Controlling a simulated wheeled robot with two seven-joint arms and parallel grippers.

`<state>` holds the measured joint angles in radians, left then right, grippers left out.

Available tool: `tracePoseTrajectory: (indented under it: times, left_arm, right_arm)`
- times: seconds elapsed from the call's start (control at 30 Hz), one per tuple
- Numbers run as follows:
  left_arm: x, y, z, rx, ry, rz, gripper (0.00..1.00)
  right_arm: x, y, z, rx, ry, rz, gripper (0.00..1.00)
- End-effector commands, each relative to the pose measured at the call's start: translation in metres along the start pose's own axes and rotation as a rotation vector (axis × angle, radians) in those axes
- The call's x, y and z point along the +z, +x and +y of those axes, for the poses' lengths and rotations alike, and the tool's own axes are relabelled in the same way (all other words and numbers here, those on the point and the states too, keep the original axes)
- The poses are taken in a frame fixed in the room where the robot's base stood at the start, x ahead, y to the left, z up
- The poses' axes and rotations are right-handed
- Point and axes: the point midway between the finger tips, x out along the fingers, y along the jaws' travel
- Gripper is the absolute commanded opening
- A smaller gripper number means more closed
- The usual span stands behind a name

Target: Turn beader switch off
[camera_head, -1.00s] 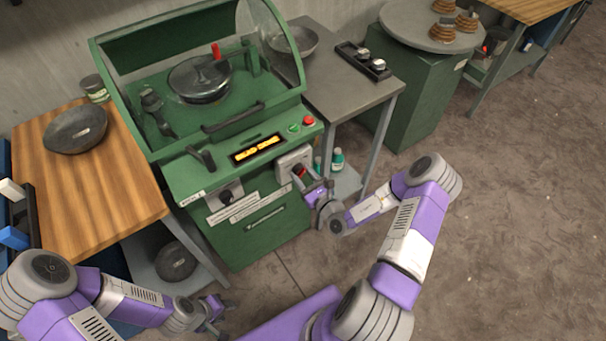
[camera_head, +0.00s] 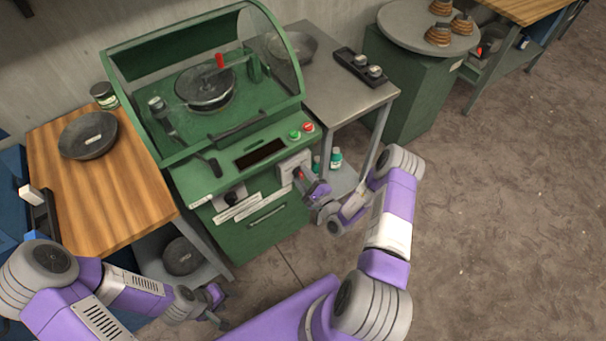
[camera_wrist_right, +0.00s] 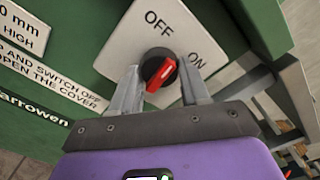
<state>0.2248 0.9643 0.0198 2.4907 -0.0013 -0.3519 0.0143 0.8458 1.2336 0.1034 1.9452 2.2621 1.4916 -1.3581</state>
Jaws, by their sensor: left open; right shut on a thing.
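My right gripper (camera_wrist_right: 158,84) is shut on the red knob, one finger on each side. I cannot tell exactly which mark the knob points to. In the head view my right gripper (camera_head: 303,178) partly covers the switch. The display (camera_head: 260,153) is dark. My left gripper (camera_head: 218,306) is open and empty, low at the front left.
A wooden table (camera_head: 97,188) with a dark bowl (camera_head: 88,136) stands at the left. A grey metal table (camera_head: 335,95) stands right of the machine. A round turntable (camera_head: 400,25) on a green cabinet is behind it. The floor at the right is clear.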

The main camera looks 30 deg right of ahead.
Motion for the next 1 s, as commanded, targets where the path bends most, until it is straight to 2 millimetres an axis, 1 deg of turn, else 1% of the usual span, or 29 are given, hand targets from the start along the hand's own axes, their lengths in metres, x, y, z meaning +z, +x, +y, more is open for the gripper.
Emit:
tracePoseTrajectory:
  times: [0.03, 0.1, 0.5, 0.73, 1.0]
  left_arm:
    - [0.000, -0.005, 0.002, 0.000, 0.000, 0.000, 0.43]
    - [0.000, -0.008, 0.003, 0.000, 0.000, 0.000, 0.43]
    - [0.001, -0.021, 0.008, 0.000, 0.000, 0.000, 0.43]
    - [0.001, -0.026, 0.010, 0.000, 0.000, 0.000, 0.43]
    - [0.001, -0.028, 0.010, 0.000, 0.000, 0.000, 0.43]
  right_arm:
    - [0.001, -0.001, -0.001, 0.004, -0.045, 0.001, 0.15]
    - [0.001, -0.001, -0.001, 0.004, -0.111, 0.001, 0.15]
    - [0.000, -0.001, -0.001, 0.003, -0.455, 0.002, 0.15]
    - [0.000, -0.001, -0.001, 0.003, -0.585, 0.002, 0.15]
    - [-0.001, -0.001, -0.001, 0.002, -0.656, 0.004, 0.15]
